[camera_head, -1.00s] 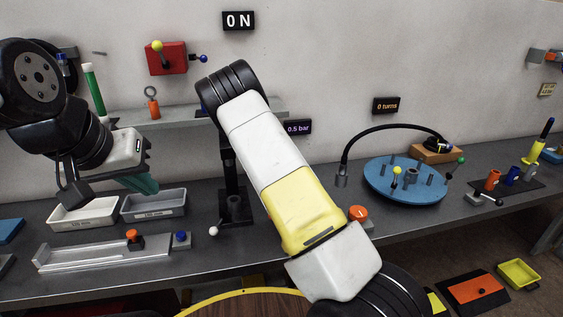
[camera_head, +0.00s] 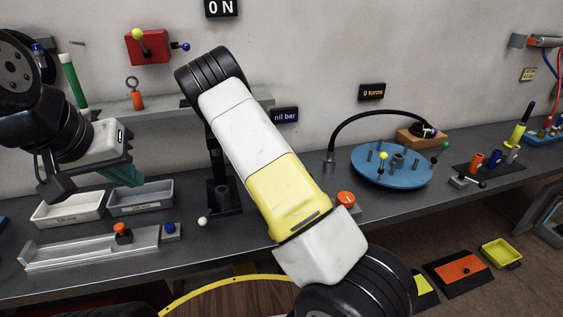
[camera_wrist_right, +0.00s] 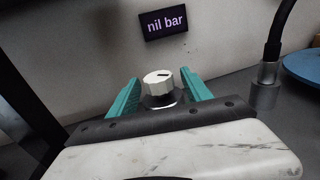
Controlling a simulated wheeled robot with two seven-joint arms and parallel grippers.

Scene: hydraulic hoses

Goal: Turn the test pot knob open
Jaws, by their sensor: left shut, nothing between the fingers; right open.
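In the right wrist view, a pale round knob (camera_wrist_right: 158,77) with a dark mark on its top sits on a dark base. It lies between the two teal fingers of my right gripper (camera_wrist_right: 160,90), which are apart, with a gap visible on each side of it. Whether a fingertip touches it, I cannot tell. A display above it (camera_wrist_right: 165,22) reads "nil bar"; it also shows in the head view (camera_head: 285,115). In the head view my right arm hides the knob and its own gripper.
A white tray (camera_head: 45,213) and a grey tray (camera_head: 120,207) stand on the bench at left, below my left gripper. A dark post (camera_head: 222,190) stands beside my right arm. A blue round plate (camera_head: 370,177) with pegs and a curved black hose (camera_head: 345,126) are to the right.

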